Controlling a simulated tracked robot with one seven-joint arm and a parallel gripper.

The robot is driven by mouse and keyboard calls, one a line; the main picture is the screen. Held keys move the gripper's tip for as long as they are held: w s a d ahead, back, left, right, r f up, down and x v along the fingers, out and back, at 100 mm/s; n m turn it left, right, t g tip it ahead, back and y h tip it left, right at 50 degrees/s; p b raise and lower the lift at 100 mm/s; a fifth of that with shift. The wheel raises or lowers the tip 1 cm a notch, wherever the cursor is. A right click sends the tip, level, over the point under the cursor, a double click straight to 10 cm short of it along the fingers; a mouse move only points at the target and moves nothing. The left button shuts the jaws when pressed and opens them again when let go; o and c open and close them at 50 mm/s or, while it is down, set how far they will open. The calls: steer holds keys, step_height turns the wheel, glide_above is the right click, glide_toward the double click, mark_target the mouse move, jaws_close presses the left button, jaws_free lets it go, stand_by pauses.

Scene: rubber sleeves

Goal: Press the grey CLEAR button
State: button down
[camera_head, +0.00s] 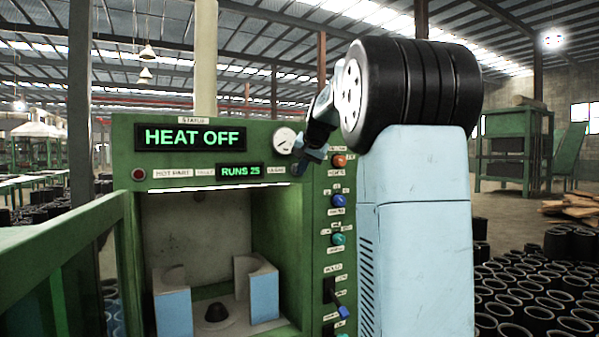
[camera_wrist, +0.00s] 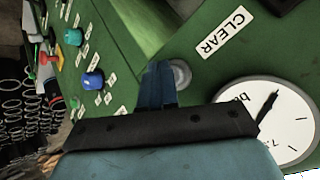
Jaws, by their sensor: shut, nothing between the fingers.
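The grey CLEAR button (camera_wrist: 180,74) is a small round knob on the green panel in the wrist view. Its label (camera_wrist: 223,34) reads CLEAR and sits just above and to the right of it. My gripper (camera_wrist: 157,70) is shut and empty, with its fingertips right beside the button and overlapping its left edge. Whether they touch it I cannot tell. In the head view my gripper (camera_head: 304,160) is at the upper right of the green machine, below the gauge, and the button is hidden there.
A white dial gauge (camera_wrist: 272,120) is close on the right in the wrist view. Red (camera_head: 339,161), blue (camera_head: 338,200) and green (camera_head: 338,239) buttons and a black lever (camera_head: 330,290) line the right column. The display (camera_head: 191,137) reads HEAT OFF. Black sleeves (camera_head: 530,300) cover the floor at right.

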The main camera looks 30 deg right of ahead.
steer(key=shift+w, duration=0.1)
stand_by(0.6)
steer(key=shift+s, duration=0.75)
steer(key=s, duration=0.5)
steer(key=shift+d, duration=0.1)
stand_by(0.8)
